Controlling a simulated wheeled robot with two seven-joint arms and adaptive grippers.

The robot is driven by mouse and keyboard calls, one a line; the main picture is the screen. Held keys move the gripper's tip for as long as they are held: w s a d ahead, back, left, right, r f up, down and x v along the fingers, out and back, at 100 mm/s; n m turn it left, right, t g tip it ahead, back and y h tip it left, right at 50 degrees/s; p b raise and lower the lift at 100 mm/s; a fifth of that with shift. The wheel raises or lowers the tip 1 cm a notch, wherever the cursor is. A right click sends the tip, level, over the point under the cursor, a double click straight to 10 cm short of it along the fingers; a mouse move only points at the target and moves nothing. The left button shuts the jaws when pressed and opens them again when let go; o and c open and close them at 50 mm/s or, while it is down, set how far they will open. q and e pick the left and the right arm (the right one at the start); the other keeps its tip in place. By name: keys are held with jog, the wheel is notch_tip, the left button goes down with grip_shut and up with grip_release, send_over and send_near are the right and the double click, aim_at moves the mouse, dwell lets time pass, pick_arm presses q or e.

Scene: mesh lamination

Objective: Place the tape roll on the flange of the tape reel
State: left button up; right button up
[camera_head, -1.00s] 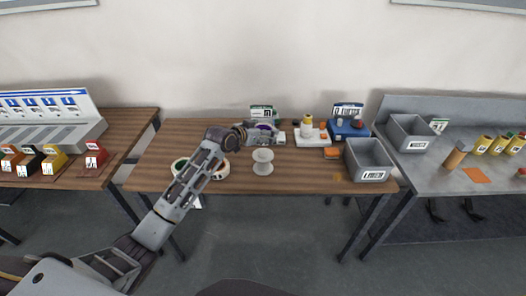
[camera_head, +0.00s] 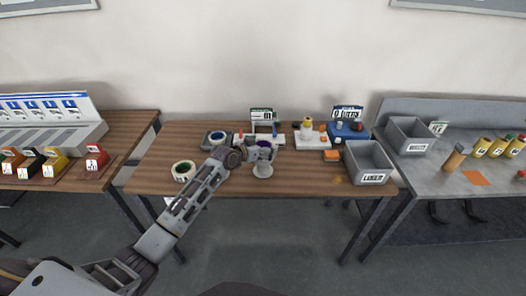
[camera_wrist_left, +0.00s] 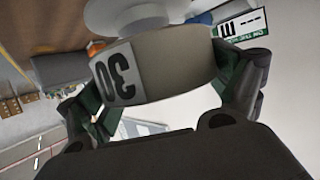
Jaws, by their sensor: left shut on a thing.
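In the left wrist view the roll (camera_wrist_left: 168,70) is pale grey with a "30" label, between the two fingers of the gripper (camera_wrist_left: 165,98). The white tape reel (camera_head: 263,171) stands on the middle table, directly below or just behind the roll. My gripper and the roll hide its upper part. A white round flange (camera_wrist_left: 125,14) shows beyond the roll in the wrist view. I cannot tell whether roll and flange touch. My right gripper is not in view.
A white fixture (camera_head: 276,140) stands behind the reel.

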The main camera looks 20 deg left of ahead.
pick_arm(q)
jog(key=shift+f, duration=1.15)
jog(key=shift+f, duration=0.1)
jog(key=o, duration=0.9)
jog(key=shift+f, duration=0.1)
jog(key=shift+r, duration=0.2)
jog(key=shift+b+v, duration=0.35)
jog(key=shift+v, duration=5.65)
jog(key=shift+f, duration=0.1)
